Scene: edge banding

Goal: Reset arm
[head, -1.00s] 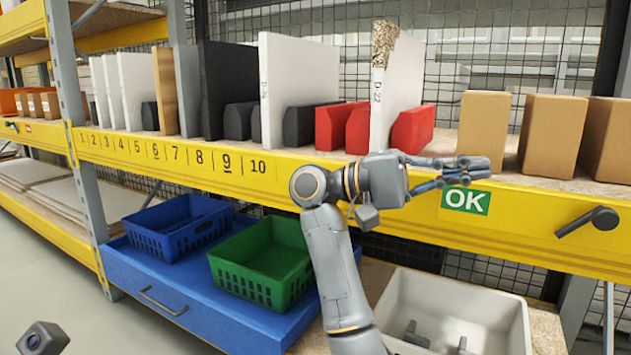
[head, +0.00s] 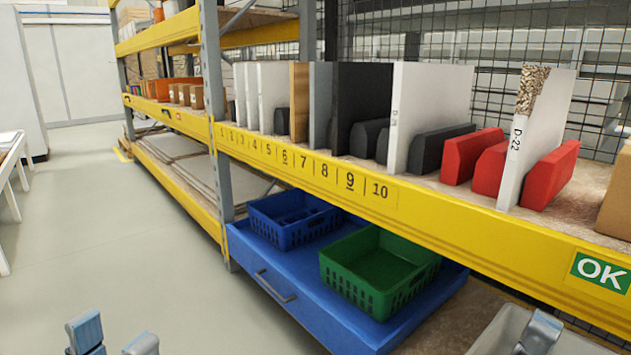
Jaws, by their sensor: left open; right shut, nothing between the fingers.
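My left gripper (head: 113,338) shows at the bottom left edge of the head view. Its two blue-grey fingers stand apart with nothing between them, above the floor. My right gripper (head: 540,331) shows only in part at the bottom right, in front of the grey bin (head: 488,330). Its fingers are together and hold nothing. The rest of both arms is out of view.
A yellow-edged shelf (head: 330,195) holds upright boards, including one marked D-22 (head: 540,120) between red blocks (head: 552,175). Below, a blue drawer (head: 300,300) carries a blue crate (head: 275,232) and a green crate (head: 355,285).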

